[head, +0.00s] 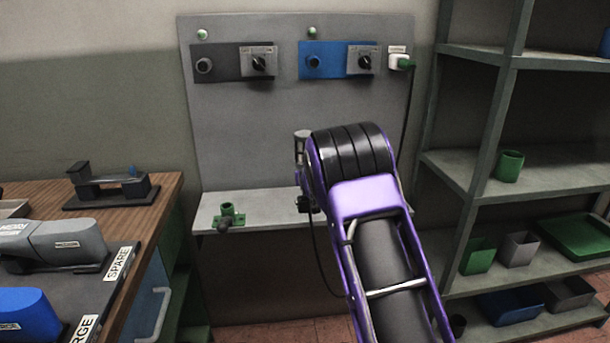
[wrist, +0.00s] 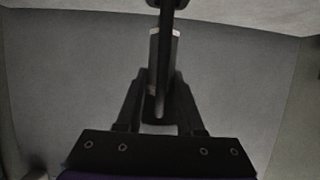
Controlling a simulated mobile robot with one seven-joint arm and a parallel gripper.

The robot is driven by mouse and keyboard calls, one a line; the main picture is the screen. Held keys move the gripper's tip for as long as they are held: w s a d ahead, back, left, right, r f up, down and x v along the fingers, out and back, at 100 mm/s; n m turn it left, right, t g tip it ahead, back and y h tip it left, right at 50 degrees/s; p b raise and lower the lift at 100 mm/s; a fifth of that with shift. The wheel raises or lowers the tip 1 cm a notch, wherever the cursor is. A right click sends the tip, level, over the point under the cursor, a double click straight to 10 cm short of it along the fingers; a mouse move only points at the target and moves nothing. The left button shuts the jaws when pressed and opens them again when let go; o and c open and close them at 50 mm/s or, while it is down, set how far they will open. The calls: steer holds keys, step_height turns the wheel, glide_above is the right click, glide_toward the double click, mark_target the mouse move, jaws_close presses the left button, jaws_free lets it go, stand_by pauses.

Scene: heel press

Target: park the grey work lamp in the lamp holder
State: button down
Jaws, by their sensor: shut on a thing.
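In the wrist view my gripper (wrist: 158,100) has its two dark fingers shut on a long, narrow, dark-looking thing, which I take to be the work lamp (wrist: 154,65). In the head view my purple arm hides most of the gripper; a grey cylindrical piece, likely the lamp (head: 301,147), shows at the arm's left edge, above the ledge. A dark cord hangs below it. A green bracket with a short upright cup, apparently the lamp holder (head: 228,212), stands on the ledge to the left, apart from the lamp. A grey knob-like part is at its front.
The grey back panel (head: 240,130) carries switch boxes and a socket with a green plug (head: 405,64); its cord runs down behind my arm. The ledge (head: 265,207) is clear between bracket and arm. A wooden bench (head: 150,205) is at left, shelves (head: 470,170) at right.

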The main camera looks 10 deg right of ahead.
steer(key=shift+f, duration=1.4)
steer(key=c, duration=0.5)
jaws_free()
steer(key=shift+c, duration=0.2)
steer(key=shift+o, duration=0.5)
steer(key=shift+s+f, duration=0.1)
